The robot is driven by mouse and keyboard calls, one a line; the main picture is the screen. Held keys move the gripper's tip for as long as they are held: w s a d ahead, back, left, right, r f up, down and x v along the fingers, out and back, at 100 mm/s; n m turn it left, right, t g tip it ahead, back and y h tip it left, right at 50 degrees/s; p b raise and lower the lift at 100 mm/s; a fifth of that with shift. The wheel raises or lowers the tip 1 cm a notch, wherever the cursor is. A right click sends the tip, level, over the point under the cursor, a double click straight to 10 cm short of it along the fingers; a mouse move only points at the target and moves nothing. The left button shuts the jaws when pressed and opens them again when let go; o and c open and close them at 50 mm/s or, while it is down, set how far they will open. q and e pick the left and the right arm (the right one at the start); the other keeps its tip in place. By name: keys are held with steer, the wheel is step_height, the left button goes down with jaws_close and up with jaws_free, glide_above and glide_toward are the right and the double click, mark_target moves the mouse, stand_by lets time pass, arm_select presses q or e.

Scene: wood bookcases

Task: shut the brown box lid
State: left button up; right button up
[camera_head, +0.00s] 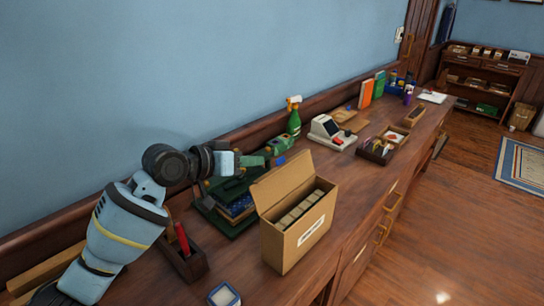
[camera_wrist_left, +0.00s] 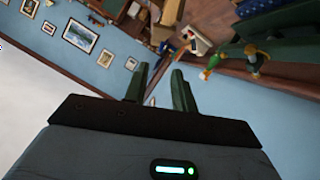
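The brown box (camera_head: 290,244) stands upright on the wooden counter in the head view, with a white label on its front and a row of packed items inside. Its lid (camera_head: 282,181) is open and stands up at the back left edge. My left gripper (camera_head: 262,159) is just behind and above the lid, with its green fingers pointing right. It does not appear to touch the lid. In the left wrist view the fingers (camera_wrist_left: 160,76) are apart with nothing between them. My right gripper is not in view.
A dark green case (camera_head: 222,214) lies left of the box, beneath my left arm. A wooden tray with a red item (camera_head: 183,243) is nearer. A green spray bottle (camera_head: 294,122) and a white card machine (camera_head: 331,130) stand farther back. The counter right of the box is clear.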

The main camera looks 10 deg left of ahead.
mark_target(287, 176)
arm_select(q)
steer(key=x, duration=0.7)
steer(key=shift+w+d, duration=0.25)
steer(key=shift+w, duration=0.05)
steer(key=shift+f, duration=0.15)
jaws_close()
stand_by(1.1)
